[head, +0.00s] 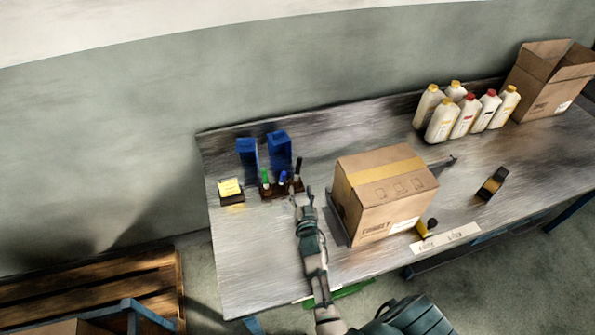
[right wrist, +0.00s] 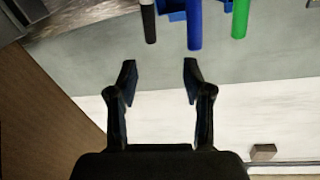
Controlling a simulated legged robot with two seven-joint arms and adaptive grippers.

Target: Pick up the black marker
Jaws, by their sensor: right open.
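The black marker (head: 298,169) stands upright in a small dark holder (head: 272,192) on the metal table. A blue marker (head: 283,177) and a green marker (head: 265,176) stand to its left in the head view. My right gripper (head: 303,191) is beside the holder, at its right front. In the right wrist view the gripper (right wrist: 160,72) is open and empty. There the black marker (right wrist: 149,22) appears beyond the fingertips, apart from them, with the blue marker (right wrist: 194,25) and green marker (right wrist: 240,18) to its right. My left gripper is not in view.
A cardboard box (head: 385,195) stands close to the right of my right arm. Blue bins (head: 279,150) are behind the markers, and yellow notes (head: 229,187) lie left of them. Several white bottles (head: 443,121) and an open box (head: 550,85) stand at the back right.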

